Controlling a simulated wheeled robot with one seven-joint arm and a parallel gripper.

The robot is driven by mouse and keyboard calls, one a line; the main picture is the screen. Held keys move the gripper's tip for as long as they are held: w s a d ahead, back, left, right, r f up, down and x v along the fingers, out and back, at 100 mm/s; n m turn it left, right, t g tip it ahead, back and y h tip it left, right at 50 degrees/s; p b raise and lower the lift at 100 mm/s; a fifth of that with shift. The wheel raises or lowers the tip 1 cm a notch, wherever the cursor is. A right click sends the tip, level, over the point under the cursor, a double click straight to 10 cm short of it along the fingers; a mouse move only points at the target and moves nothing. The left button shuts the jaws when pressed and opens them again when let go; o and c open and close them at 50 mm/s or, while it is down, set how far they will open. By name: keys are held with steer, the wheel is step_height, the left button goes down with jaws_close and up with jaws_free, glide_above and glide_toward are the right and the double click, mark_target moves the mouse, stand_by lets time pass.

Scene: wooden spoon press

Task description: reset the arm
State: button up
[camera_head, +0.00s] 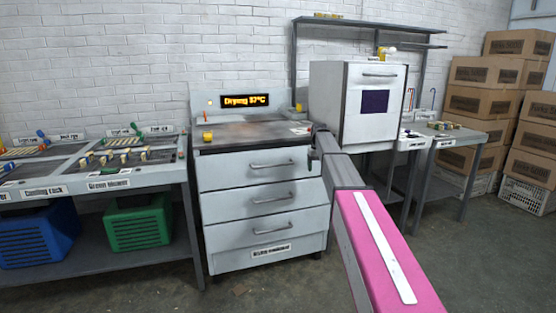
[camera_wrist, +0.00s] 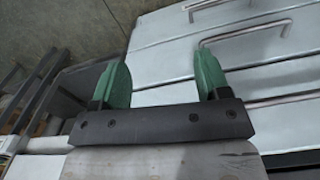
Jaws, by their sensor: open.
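My arm reaches forward from the lower right in the head view, with its pink link nearest and its grey end in front of the white drawer cabinet (camera_head: 262,215). In the wrist view my gripper (camera_wrist: 161,75) shows two green fingers set wide apart, with nothing between them. Beyond the fingers are the cabinet's pale drawer fronts and metal handles (camera_wrist: 244,32). I cannot tell the gap between the fingers and the drawers. In the head view the fingertips are hard to make out.
The cabinet's display (camera_head: 245,101) reads "Drying 87°C". A white box-shaped unit (camera_head: 357,115) stands right of it. A workbench (camera_head: 95,186) with a blue crate (camera_head: 40,236) and a green crate (camera_head: 138,225) below is at left. Cardboard boxes (camera_head: 475,103) are stacked at right. Floor is open in front.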

steer(key=s+f, duration=0.8)
steer(key=s, duration=0.6)
steer(key=s+f+m, duration=0.1)
steer(key=s+f, duration=0.8)
steer(key=s, duration=0.5)
steer(key=s+f+m, duration=0.1)
steer(key=s+f, duration=0.7)
steer(key=s, duration=0.6)
steer(key=shift+s+f, duration=0.15)
steer(key=shift+f, duration=0.1)
